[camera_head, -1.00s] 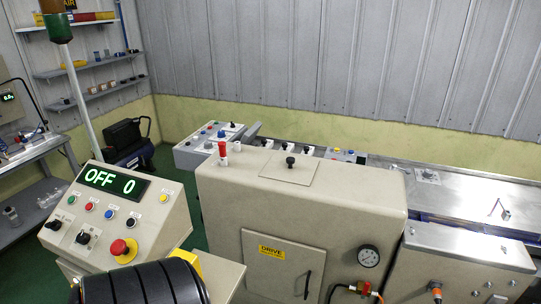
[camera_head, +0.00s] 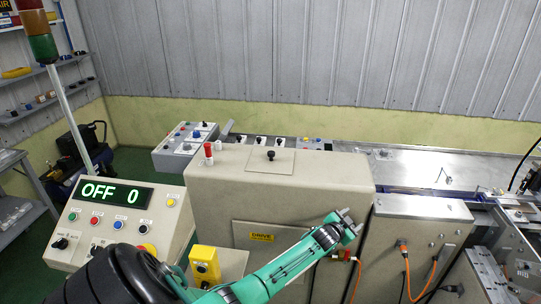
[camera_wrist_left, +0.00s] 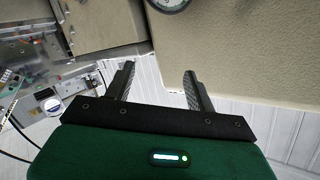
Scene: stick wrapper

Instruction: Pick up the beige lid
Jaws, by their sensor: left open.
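The beige lid (camera_head: 258,164) is a flat square plate with a black knob (camera_head: 271,156), lying on top of the beige machine cabinet (camera_head: 215,195) in the head view. My left gripper (camera_head: 350,216) is in front of the cabinet, to the right of the lid, lower in the picture and apart from it. In the wrist view the left gripper (camera_wrist_left: 159,82) has its two fingers apart with nothing between them. I cannot make out the lid in the wrist view. My right gripper is not in view.
A red-topped knob (camera_head: 208,153) stands on the cabinet, left of the lid. A control panel (camera_head: 118,205) reading "OFF 0" and a yellow button box (camera_head: 205,266) stand at the left. A metal conveyor table (camera_head: 430,172) extends right. The air above the cabinet is clear.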

